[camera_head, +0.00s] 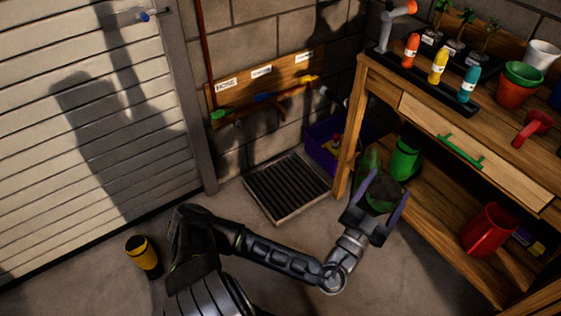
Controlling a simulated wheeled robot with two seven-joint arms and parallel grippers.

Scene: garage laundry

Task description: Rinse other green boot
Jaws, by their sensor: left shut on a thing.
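My left gripper (374,208) is shut on a dark green boot (379,191), with its two fingers on either side of it. The boot is in front of the workbench's lower shelf, and much of it is shaded or covered by the gripper. A brighter green boot (405,160) stands upright just behind it, by the lower shelf. A floor drain grate (287,187) lies to the left of the gripper, below a wall board (290,80) with labels and coloured valve handles. My right gripper is not in view.
The workbench (440,125) fills the right side, its near leg close to the gripper. A purple crate (325,150) stands between grate and bench. A red jug (488,230) is on the lower shelf. A yellow and black cup-like object (143,255) stands on the floor.

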